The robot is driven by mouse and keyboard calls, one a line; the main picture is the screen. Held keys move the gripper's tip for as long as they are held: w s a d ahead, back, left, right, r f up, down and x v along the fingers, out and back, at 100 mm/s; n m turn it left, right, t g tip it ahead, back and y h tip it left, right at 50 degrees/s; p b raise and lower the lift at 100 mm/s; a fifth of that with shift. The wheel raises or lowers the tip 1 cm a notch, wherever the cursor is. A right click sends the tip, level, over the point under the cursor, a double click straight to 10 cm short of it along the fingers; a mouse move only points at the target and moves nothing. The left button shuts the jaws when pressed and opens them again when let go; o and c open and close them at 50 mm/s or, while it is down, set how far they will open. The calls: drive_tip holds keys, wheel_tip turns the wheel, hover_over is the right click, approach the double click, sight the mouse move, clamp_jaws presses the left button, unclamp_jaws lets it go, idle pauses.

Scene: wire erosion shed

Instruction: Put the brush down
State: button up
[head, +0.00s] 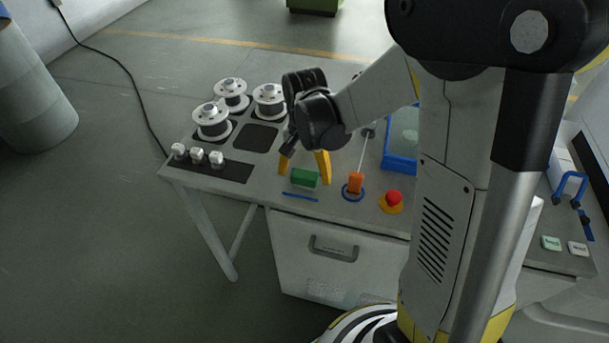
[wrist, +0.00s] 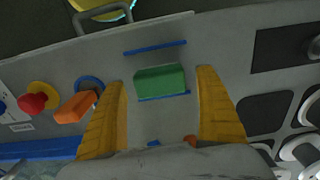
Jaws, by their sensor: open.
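A green block (head: 304,178), which I take to be the brush, is on the grey bench top near the front edge. It also shows in the wrist view (wrist: 159,79), between two blue marking lines (wrist: 155,47), covering part of the lower line. No bristles can be made out. My gripper (head: 303,179) is above the bench with its yellow fingers apart. In the wrist view the fingers (wrist: 161,75) stand on either side of the green block, with a gap on each side. The gripper is open and holds nothing.
An orange-handled tool (head: 355,182) stands in a blue ring, right of the block, close to a red button (head: 393,198). A blue tray (head: 399,163) lies at right.

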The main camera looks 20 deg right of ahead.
sight(302, 173)
drive_tip(key=r+p, duration=0.1)
drive_tip(key=r, duration=0.5)
drive_tip(key=r+p, duration=0.1)
drive_tip(key=r, duration=0.2)
drive_tip(key=shift+w+a+p, duration=0.2)
drive_tip(key=shift+a+p, duration=0.05)
drive_tip(key=shift+p, duration=0.1)
drive_tip(key=s+r+n+t, duration=0.7)
drive_tip(key=s+r, duration=0.2)
drive_tip(key=s, duration=0.4)
drive_tip(key=shift+d+r, duration=0.25)
drive_tip(key=shift+s, duration=0.1)
wheel_tip(302, 173, down, 5)
drive_tip(key=b, duration=0.5)
drive_tip(key=shift+f, duration=0.1)
drive_tip(key=shift+d, duration=0.15)
